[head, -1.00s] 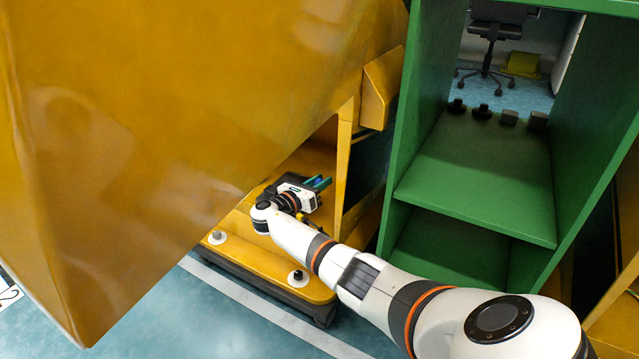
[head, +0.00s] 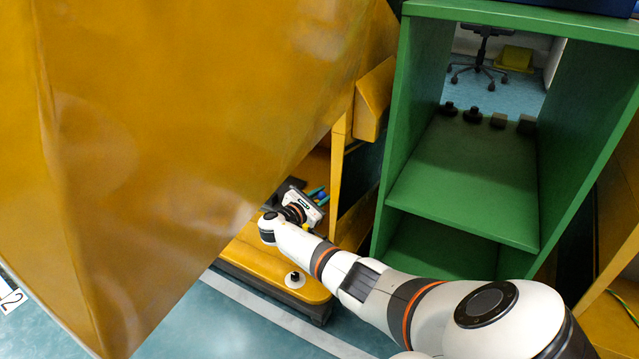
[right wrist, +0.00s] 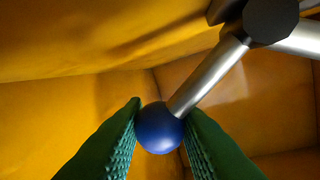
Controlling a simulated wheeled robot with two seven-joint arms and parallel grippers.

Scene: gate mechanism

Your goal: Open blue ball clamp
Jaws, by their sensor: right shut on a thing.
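The blue ball (right wrist: 158,128) is the end knob of a metal clamp lever (right wrist: 212,75) in the right wrist view. The lever runs up and right from the ball to a dark round hub (right wrist: 270,18). My right gripper (right wrist: 160,135) is shut on the ball, with a green ridged finger on each side of it. In the head view my right gripper (head: 318,196) reaches into the yellow machine, beside the large yellow panel. My left gripper is not in view.
A large yellow panel (head: 170,130) fills the left of the head view, close to my right wrist. A green shelf frame (head: 470,185) with small dark objects stands to the right. Yellow walls (right wrist: 80,110) surround the lever.

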